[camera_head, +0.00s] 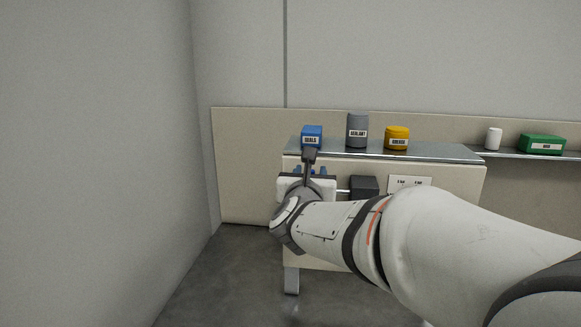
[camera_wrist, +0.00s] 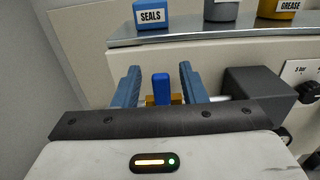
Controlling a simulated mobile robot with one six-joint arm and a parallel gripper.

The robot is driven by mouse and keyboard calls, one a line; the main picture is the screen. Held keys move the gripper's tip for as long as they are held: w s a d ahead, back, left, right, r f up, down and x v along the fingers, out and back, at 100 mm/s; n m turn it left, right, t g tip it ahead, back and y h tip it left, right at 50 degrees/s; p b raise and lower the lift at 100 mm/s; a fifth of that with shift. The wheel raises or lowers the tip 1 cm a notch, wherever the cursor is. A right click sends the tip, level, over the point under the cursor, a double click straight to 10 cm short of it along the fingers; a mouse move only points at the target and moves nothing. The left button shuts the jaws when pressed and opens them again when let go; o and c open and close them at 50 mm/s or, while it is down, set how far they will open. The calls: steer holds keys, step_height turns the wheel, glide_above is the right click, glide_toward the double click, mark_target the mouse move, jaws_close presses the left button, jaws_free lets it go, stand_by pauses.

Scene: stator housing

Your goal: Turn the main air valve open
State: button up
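The main air valve shows in the wrist view as a blue handle (camera_wrist: 161,88) over a brass-coloured body (camera_wrist: 177,99), in front of the bench's cream front panel. My gripper (camera_wrist: 159,70) is open, with one blue finger on each side of the handle. A gap shows between the handle and each finger. The lower part of the valve is hidden behind my gripper's body. In the head view my gripper (camera_head: 311,171) is at the bench front, below the blue seals box, and the valve cannot be made out there.
A dark grey box (camera_wrist: 258,94) and a white panel with a black knob (camera_wrist: 309,92) sit right of the valve. The blue seals box (camera_head: 311,136), grey sealant can (camera_head: 357,131) and yellow grease tub (camera_head: 397,138) stand on the bench top (camera_head: 440,151). A wall is at left.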

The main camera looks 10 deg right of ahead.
steer(key=shift+x, duration=1.25)
steer(key=shift+c, duration=0.5)
